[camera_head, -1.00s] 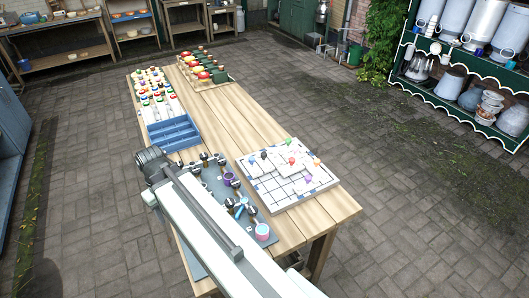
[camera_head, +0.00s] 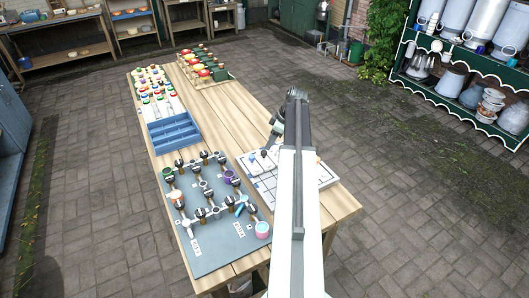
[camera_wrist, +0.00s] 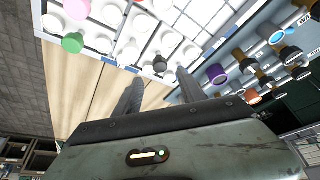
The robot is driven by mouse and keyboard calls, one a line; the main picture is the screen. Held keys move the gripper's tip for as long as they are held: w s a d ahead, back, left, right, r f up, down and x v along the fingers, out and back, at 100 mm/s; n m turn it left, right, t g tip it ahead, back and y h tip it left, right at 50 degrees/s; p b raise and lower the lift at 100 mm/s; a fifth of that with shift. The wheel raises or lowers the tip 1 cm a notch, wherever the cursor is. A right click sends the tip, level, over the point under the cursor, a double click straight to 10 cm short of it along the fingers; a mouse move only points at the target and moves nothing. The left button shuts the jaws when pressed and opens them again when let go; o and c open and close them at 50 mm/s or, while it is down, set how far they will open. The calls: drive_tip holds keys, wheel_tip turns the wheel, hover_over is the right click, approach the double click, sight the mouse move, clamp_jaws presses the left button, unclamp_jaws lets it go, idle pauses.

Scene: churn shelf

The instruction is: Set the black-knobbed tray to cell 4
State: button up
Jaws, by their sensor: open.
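The white tray board (camera_head: 268,187) lies on the right of the table, partly hidden by my arm. A dark knob, apparently the black one (camera_head: 264,154), stands near its far left edge. In the wrist view the black knob (camera_wrist: 160,64) shows just beyond the gap between my fingertips, among several white round pieces. A green knob (camera_wrist: 72,42) and a pink knob (camera_wrist: 76,9) stand to its left. My gripper (camera_wrist: 158,77) is open and empty, with its fingers apart, not visibly touching the knob. Numbers on the cells cannot be read, so cell 4 cannot be told.
A grey panel of black-handled valves (camera_head: 215,245) lies left of the board, with a purple ring (camera_wrist: 216,73) near it. A blue compartment tray (camera_head: 174,133) stands farther back, with a rack of coloured caps (camera_head: 153,85) behind. Bare wood shows between (camera_head: 225,110).

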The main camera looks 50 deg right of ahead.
sight(264, 151)
drive_tip(key=b+x, duration=0.5)
drive_tip(key=x, duration=0.2)
drive_tip(key=shift+r, duration=0.2)
clamp_jaws()
idle(1.0)
